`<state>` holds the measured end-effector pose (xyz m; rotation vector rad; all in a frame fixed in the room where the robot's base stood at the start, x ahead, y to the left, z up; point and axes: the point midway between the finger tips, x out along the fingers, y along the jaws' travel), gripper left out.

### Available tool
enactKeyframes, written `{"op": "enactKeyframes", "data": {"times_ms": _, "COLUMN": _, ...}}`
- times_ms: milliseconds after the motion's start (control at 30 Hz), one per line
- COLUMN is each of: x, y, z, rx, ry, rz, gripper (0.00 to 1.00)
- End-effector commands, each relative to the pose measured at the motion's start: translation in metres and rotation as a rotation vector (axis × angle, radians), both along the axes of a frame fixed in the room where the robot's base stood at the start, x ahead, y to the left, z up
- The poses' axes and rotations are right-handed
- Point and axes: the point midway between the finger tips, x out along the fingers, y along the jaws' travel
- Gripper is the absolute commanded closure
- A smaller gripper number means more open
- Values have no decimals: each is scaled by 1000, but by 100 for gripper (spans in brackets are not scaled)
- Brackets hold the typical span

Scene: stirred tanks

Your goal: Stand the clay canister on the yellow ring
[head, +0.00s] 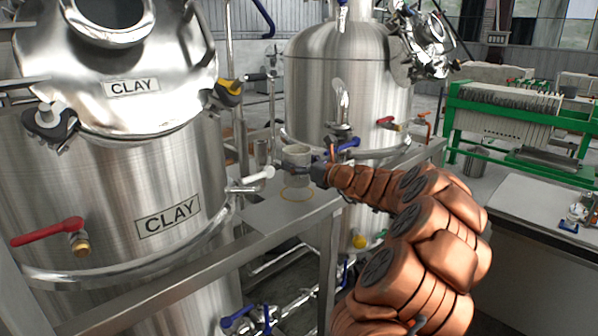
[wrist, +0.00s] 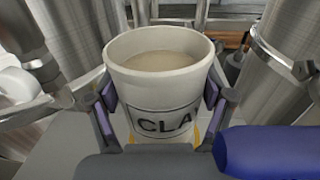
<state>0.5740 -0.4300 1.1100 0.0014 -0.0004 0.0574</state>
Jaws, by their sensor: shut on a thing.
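The clay canister (head: 297,154) is a cream cup with a dark-lettered CLAY label and pale liquid inside. It is upright in my gripper (head: 304,171). In the wrist view the canister (wrist: 160,77) sits between the two fingers of my gripper (wrist: 160,92), which press its sides. The yellow ring (head: 297,200) is a thin outline on the grey shelf, just below the canister in the head view. Slivers of the yellow ring (wrist: 195,139) show on both sides of the canister's base in the wrist view. The gap under the canister is hard to judge.
A big steel tank marked CLAY (head: 175,175) stands left of the shelf (head: 262,212), and another steel tank (head: 340,90) behind it. A white-tipped valve handle (head: 255,178) reaches close to the canister's left. A blue handle (wrist: 265,152) is near my gripper's right.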

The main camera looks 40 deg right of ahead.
Motion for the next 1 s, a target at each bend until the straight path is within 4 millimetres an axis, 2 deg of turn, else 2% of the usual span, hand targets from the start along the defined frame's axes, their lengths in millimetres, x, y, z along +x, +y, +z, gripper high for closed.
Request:
{"op": "enactKeyframes", "data": {"times_ms": 67, "x": 6, "y": -2, "z": 1, "rx": -2, "ry": -1, "rz": 1, "gripper": 75}}
{"op": "enactKeyframes", "data": {"times_ms": 200, "x": 4, "y": -2, "z": -18, "rx": 2, "ry": -1, "rz": 1, "gripper": 75}}
{"op": "enactKeyframes", "data": {"times_ms": 367, "x": 4, "y": -2, "z": -32, "rx": 1, "ry": -1, "rz": 1, "gripper": 75}}
{"op": "enactKeyframes", "data": {"times_ms": 833, "x": 4, "y": -2, "z": -38, "rx": -1, "ry": -2, "rz": 0, "gripper": 75}}
{"op": "enactKeyframes", "data": {"times_ms": 867, "x": 4, "y": -2, "z": -38, "rx": -2, "ry": -1, "rz": 1, "gripper": 16}}
{"op": "enactKeyframes", "data": {"times_ms": 1000, "x": 4, "y": -2, "z": -38, "rx": -2, "ry": -1, "rz": 1, "gripper": 2}}
